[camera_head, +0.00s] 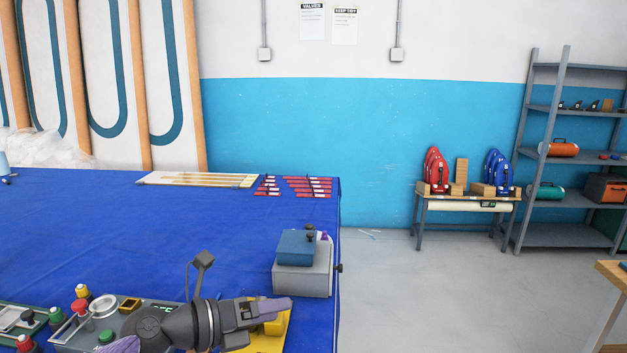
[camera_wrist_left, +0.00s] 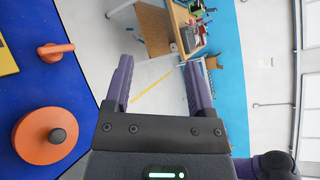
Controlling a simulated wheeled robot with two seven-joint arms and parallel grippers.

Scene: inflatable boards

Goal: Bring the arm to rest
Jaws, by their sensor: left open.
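My left gripper (camera_head: 268,307) reaches in from the bottom left of the head view, low over the front right part of the blue table (camera_head: 180,225). Its fingers point right, towards the table's right edge. In the left wrist view the gripper (camera_wrist_left: 160,88) shows two purple fingers apart with nothing between them, only grey floor and distant furniture behind. My right gripper is not in either view.
A grey box with a blue top (camera_head: 303,275) stands at the table's right edge, just beyond the gripper. A yellow piece (camera_head: 282,327) lies under the fingers. Valves and a panel (camera_head: 100,315) crowd the front left. The table's middle is clear.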

